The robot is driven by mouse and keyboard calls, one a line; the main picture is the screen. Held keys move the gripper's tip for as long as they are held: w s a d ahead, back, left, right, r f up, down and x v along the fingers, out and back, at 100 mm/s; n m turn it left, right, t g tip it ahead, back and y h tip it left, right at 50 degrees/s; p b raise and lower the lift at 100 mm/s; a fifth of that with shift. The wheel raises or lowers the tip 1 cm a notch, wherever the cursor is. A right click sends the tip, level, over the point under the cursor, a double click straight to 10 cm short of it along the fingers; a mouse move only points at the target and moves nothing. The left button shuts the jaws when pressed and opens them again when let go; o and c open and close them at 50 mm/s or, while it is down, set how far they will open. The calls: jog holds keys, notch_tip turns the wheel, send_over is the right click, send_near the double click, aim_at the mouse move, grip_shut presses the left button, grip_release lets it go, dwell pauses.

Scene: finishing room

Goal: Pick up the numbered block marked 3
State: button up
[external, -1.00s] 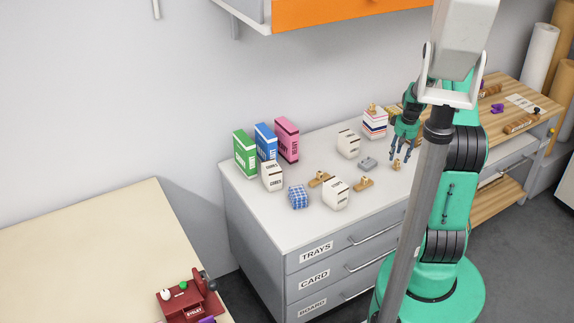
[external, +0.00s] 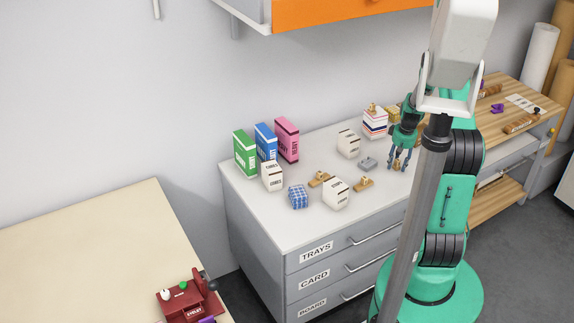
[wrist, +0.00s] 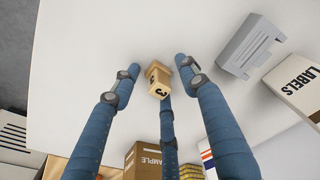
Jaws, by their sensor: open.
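The numbered block (wrist: 155,72) is a small wooden piece with a dark 3 on its face. It sits on the pale cabinet top (external: 260,222), towards the right. In the external view the block is partly hidden by my fingers. My gripper (external: 397,165) points down over it with its blue fingers spread. In the wrist view my gripper (wrist: 158,78) is open, with two fingertips to the left and right of the block and a third finger just below it. I cannot tell whether any finger touches the block.
A grey object (external: 368,163) lies left of my gripper; it also shows in the wrist view (wrist: 250,45). Wooden pieces (external: 364,183) (external: 319,179), white boxes (external: 336,193) and a striped box (external: 375,126) stand nearby. Coloured boxes (external: 287,140) stand at the back left.

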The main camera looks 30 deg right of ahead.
aim_at(397, 160)
jog(key=c, duration=0.9)
jog(key=shift+o, duration=0.2)
jog(key=shift+r, duration=0.1)
jog(key=shift+r, duration=0.5)
jog(key=r, duration=0.1)
jog(key=p, duration=0.1)
jog(key=r, duration=0.1)
jog(key=shift+s+a+r, duration=0.2)
jog(key=shift+s+r, duration=0.05)
jog(key=shift+r, duration=0.05)
jog(key=s+a+p, duration=0.1)
jog(key=s+a, duration=0.1)
jog(key=s, duration=0.2)
jog(key=s+a+p, duration=0.1)
jog(key=s+a, duration=0.2)
jog(key=s, duration=0.1)
jog(key=s+a+r, duration=0.1)
jog(key=s+a, duration=0.2)
jog(key=s, duration=0.2)
jog(key=shift+a+r+p, duration=0.1)
jog(key=shift+a+p, duration=0.1)
jog(key=shift+p, duration=0.2)
